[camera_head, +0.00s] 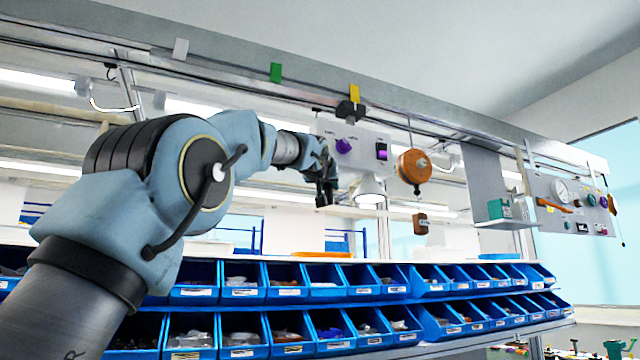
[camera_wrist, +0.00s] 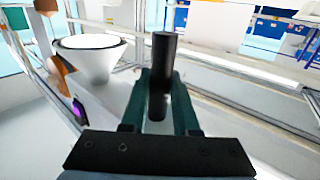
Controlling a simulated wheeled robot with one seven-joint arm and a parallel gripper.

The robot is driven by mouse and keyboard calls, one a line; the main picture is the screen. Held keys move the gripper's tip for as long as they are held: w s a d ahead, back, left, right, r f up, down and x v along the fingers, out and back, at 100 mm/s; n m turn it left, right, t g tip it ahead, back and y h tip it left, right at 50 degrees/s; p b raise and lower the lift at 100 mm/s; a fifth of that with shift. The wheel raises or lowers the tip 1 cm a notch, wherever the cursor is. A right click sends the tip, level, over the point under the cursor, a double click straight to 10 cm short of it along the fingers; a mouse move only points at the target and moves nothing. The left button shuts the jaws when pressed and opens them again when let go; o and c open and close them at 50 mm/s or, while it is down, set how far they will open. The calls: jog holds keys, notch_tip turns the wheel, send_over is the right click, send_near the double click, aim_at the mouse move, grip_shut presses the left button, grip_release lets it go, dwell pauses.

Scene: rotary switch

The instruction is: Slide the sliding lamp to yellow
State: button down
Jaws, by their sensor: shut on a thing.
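The sliding lamp is a white box (camera_head: 350,150) with a purple knob and a switch, and a round lamp shade (camera_head: 369,190) below it. It hangs from the overhead rail. A dark clamp (camera_head: 350,111) on its top sits just under the yellow tag (camera_head: 354,92). My gripper (camera_head: 324,182) is at the box's left side. In the wrist view, the dark green fingers of my gripper (camera_wrist: 162,88) are shut around a black upright handle (camera_wrist: 165,52). The white lamp shade (camera_wrist: 92,62) and the purple knob (camera_wrist: 78,108) show to the left there.
A green tag (camera_head: 275,72) and a white tag (camera_head: 180,49) mark the rail further left. An orange reel (camera_head: 413,166) hangs just right of the box, with a brown block (camera_head: 420,223) below it. Blue bins (camera_head: 325,281) fill the shelves underneath.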

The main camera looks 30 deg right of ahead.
jog(key=shift+s+d+r, duration=0.15)
jog(key=shift+d, duration=0.15)
jog(key=c, duration=0.7)
grip_release()
jog(key=shift+d, duration=0.15)
jog(key=shift+s+a+f+b, duration=0.3)
jog(key=shift+s+a+b, duration=0.1)
jog(key=shift+b, duration=0.1)
jog(key=shift+b+v, duration=2.65)
jog(key=shift+v, duration=2.15)
jog(key=shift+r, duration=0.1)
